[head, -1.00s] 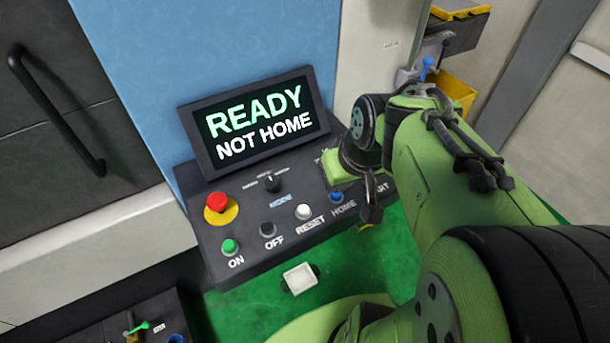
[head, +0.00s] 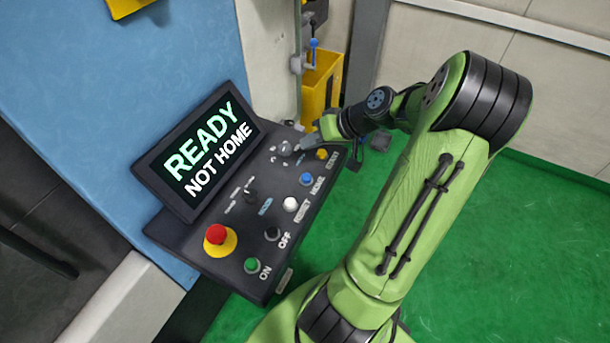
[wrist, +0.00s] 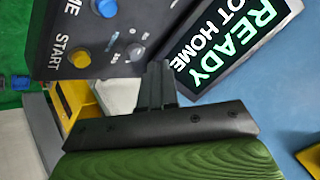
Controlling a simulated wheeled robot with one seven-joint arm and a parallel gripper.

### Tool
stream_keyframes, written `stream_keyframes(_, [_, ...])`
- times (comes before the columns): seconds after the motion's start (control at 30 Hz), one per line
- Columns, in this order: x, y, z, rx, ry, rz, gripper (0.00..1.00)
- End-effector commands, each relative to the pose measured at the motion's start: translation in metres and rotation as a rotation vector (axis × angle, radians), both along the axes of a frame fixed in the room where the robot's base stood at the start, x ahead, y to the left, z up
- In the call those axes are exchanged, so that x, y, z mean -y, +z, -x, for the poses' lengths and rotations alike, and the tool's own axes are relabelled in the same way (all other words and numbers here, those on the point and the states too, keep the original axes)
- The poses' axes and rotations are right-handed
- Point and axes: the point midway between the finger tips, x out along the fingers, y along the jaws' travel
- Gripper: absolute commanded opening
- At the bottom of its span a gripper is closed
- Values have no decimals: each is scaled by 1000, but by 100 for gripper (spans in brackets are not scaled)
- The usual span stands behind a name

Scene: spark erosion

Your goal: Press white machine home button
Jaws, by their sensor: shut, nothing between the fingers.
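The blue HOME button (head: 306,179) sits on the dark control panel (head: 190,240), between the white RESET button (head: 291,204) and the yellow START button (head: 322,154). The blue button also shows at the top of the wrist view (wrist: 104,7). The screen (head: 205,150) reads READY NOT HOME. My gripper (head: 307,143) is shut and empty over the panel's far right end, near a small grey knob (head: 285,149) and apart from the blue button. In the wrist view its dark fingers (wrist: 157,84) point toward that knob. Contact with the panel cannot be told.
A red emergency stop (head: 216,235), a green ON button (head: 252,265), a dark OFF button (head: 272,234) and a selector knob (head: 250,196) share the panel. A yellow bin (head: 318,88) stands behind my gripper. Green floor (head: 490,250) is clear to the right.

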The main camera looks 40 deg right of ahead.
Motion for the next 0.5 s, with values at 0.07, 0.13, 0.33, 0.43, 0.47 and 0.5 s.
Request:
stream_keyframes(0.07, [0,-5,0,-1,1,0,0])
stream_keyframes(0.13, [0,-12,0,-1,1,0,0])
stream_keyframes(0.33, [0,-43,1,-2,0,-2,0])
stream_keyframes(0.43, [-1,-58,0,-2,0,-1,0])
stream_keyframes(0.47, [-1,-63,0,-3,0,0,0])
stream_keyframes(0.5, [-1,-69,1,-3,0,0,0])
